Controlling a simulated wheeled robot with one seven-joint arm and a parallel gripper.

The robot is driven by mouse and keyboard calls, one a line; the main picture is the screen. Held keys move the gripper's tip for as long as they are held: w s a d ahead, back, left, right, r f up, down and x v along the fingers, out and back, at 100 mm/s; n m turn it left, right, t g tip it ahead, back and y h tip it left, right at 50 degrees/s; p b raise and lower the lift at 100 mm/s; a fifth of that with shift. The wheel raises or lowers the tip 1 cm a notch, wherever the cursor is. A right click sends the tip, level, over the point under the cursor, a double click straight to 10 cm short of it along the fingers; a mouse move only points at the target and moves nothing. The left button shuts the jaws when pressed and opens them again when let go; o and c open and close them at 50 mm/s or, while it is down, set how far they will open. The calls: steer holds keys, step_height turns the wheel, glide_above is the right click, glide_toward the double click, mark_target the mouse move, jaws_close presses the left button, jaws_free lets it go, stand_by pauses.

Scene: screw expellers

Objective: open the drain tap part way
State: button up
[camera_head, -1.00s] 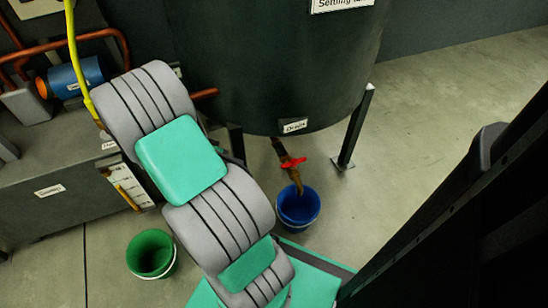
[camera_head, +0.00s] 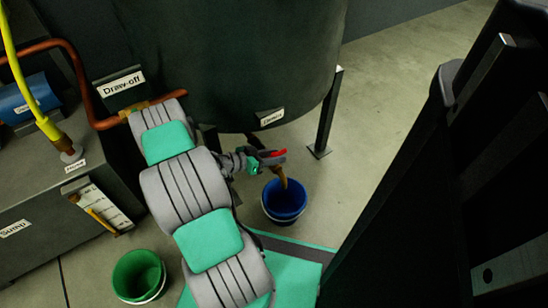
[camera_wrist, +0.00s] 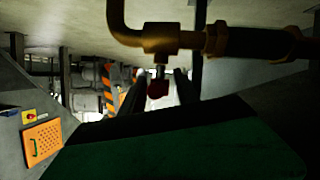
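The drain tap has a red handle (camera_head: 277,154) and a brass spout (camera_head: 284,178), under the dark tank (camera_head: 235,60) near its "Drain" label (camera_head: 270,117). My gripper (camera_head: 262,160) is at the tap, beside the red handle. In the wrist view, the brass pipe and valve body (camera_wrist: 165,38) cross the top, with the red handle (camera_wrist: 157,88) hanging below. My gripper's two dark fingers (camera_wrist: 159,86) stand apart on either side of the handle, with gaps visible. Whether either finger touches it, I cannot tell. My gripper hides part of the tap in the head view.
A blue bucket (camera_head: 268,208) stands under the spout. A green bucket (camera_head: 138,276) is on the floor at lower left. A tank leg (camera_head: 325,115) stands right of the tap. A copper pipe (camera_head: 82,90) and the "Sump" box (camera_head: 30,225) are at left. Floor beyond the leg is clear.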

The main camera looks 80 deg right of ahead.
steer(key=shift+c, duration=0.3)
jaws_close()
steer(key=shift+s+a, duration=0.1)
stand_by(0.4)
steer(key=n+t+h+p, duration=0.2)
steer(key=n+t, duration=0.1)
steer(key=shift+s+r, duration=0.1)
steer(key=shift+n+t+h+p, duration=0.65)
steer(key=shift+n+t+h, duration=0.45)
steer(key=shift+n+t, duration=1)
